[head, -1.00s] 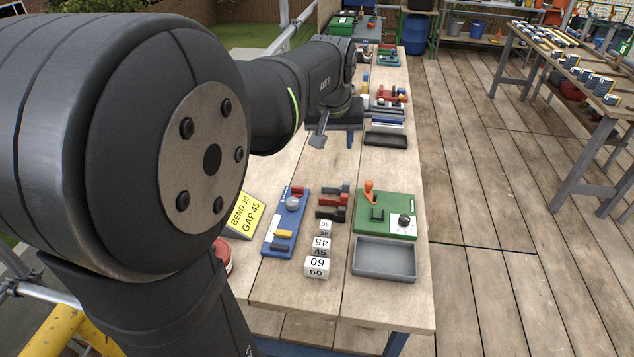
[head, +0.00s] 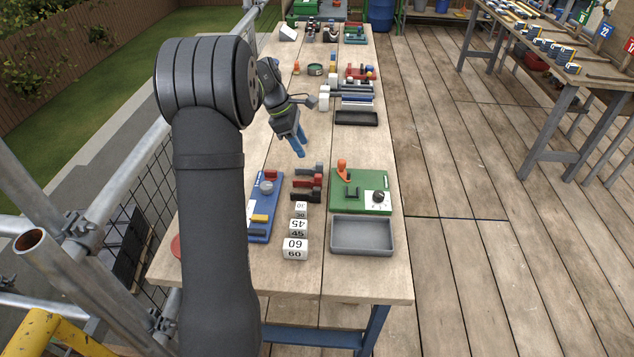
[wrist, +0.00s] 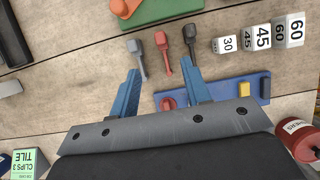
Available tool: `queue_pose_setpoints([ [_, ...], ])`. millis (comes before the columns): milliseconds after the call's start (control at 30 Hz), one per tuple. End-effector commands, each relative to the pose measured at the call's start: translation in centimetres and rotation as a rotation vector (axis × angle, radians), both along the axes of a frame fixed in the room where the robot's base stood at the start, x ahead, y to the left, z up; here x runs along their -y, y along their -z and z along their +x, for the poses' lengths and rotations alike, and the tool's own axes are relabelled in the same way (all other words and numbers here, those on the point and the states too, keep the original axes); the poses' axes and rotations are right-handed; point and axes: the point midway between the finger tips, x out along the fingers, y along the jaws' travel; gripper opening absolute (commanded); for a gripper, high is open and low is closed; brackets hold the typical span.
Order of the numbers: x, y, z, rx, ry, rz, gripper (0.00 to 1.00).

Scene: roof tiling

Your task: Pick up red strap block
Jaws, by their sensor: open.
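The red strap block (head: 306,182) lies on the bench between two dark strap blocks, one (head: 305,171) on its far side and one (head: 304,194) on its near side. In the wrist view the red block (wrist: 162,42) lies in the middle of the row, with a grey one (wrist: 136,46) to its left and a black one (wrist: 190,34) to its right. My gripper (head: 300,146) is above the bench, beyond the blocks. In the wrist view its blue fingers (wrist: 160,68) are open and empty, and the red block shows ahead, between the fingertip lines.
White number blocks (head: 295,247) stand just nearer than the strap blocks. A blue board (head: 259,222) lies to the left. A green board (head: 345,201) and a grey tray (head: 362,236) are to the right. Bare bench lies beyond the strap blocks.

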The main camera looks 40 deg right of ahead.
Motion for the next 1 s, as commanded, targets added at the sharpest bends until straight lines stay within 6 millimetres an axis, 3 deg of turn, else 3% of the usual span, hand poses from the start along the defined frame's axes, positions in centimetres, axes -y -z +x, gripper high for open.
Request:
queue_pose_setpoints([
  [200, 1.3, 4.6, -1.4, -0.001, 0.004, 0.002, 0.44],
  [400, 2.3, 7.9, -2.3, 0.000, 0.003, 0.001, 0.44],
  [733, 2.8, 9.9, -2.9, 0.002, 0.004, 0.000, 0.44],
  [1000, 3.8, 13.5, -3.9, 0.003, 0.003, 0.000, 0.44],
])
